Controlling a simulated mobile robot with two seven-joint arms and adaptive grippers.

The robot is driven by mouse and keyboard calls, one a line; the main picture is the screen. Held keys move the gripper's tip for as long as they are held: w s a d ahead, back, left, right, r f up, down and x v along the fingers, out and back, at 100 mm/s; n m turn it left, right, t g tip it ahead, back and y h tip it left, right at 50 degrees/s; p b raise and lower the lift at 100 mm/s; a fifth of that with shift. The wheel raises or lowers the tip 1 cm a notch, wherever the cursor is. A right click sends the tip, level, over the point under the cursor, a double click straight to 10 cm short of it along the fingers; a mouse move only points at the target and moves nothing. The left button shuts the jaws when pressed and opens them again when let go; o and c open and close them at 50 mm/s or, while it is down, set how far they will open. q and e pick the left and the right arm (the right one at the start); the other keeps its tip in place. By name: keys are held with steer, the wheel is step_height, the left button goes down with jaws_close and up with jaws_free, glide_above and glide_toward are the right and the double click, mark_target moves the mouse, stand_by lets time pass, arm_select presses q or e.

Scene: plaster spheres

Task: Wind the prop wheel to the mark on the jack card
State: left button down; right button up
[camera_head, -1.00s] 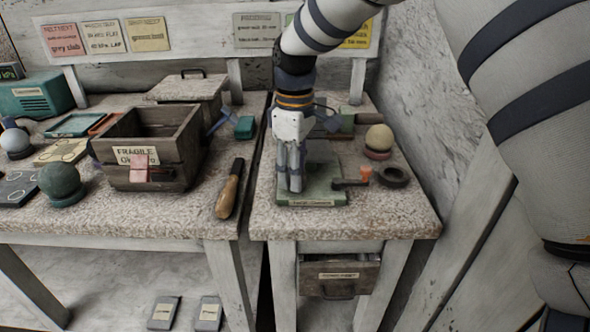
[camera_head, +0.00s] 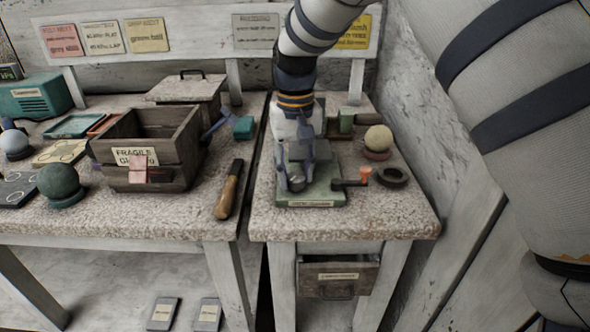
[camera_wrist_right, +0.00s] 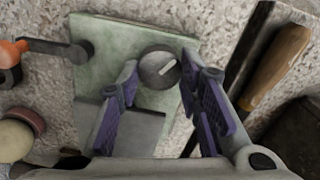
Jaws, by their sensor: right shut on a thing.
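A round dark grey knob with a pale pointer line, which looks like the prop wheel (camera_wrist_right: 158,70), sits on a pale green jack base (camera_wrist_right: 125,38). In the head view the base (camera_head: 325,196) stands on the right-hand bench. My right gripper (camera_head: 298,179) reaches down over it, and its purple-padded fingers (camera_wrist_right: 160,82) are shut on the wheel, one on each side. The pointer line slants up to the right in the wrist view. Which wall card is the jack card I cannot tell; a grey-green card (camera_head: 256,31) hangs behind. My left gripper is not in view.
A crank with an orange knob (camera_head: 363,173) sticks out right of the base. A black ring (camera_head: 392,177) and a cream sphere (camera_head: 378,138) lie near it. A wooden-handled tool (camera_head: 229,190) and a FRAGILE crate (camera_head: 182,145) are on the left bench. A gap separates the benches.

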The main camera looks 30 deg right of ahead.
steer(key=m, duration=0.5)
steer(key=shift+s+m, duration=0.1)
steer(key=shift+m, duration=0.3)
stand_by(0.4)
steer(key=o, duration=1.2)
steer(key=shift+c, duration=0.2)
